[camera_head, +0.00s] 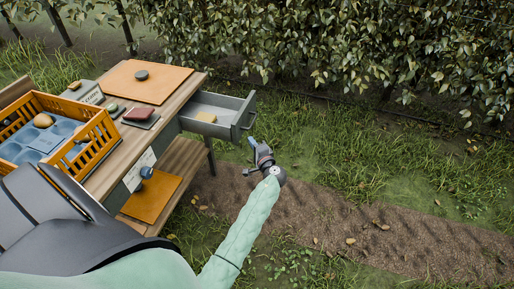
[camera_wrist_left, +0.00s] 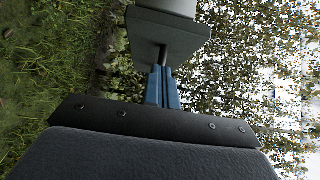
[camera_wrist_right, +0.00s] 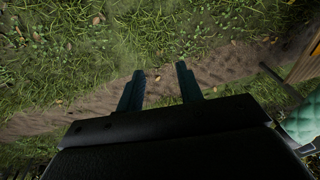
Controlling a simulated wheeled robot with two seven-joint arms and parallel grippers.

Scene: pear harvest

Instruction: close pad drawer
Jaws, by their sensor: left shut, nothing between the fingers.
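The grey pad drawer (camera_head: 222,104) sticks out from the right side of the workbench in the head view, open, with a small yellow pad (camera_head: 206,116) inside.
A lower shelf (camera_head: 180,158) is below. Foliage stands behind; grass and a dirt strip (camera_head: 350,220) lie open at right.

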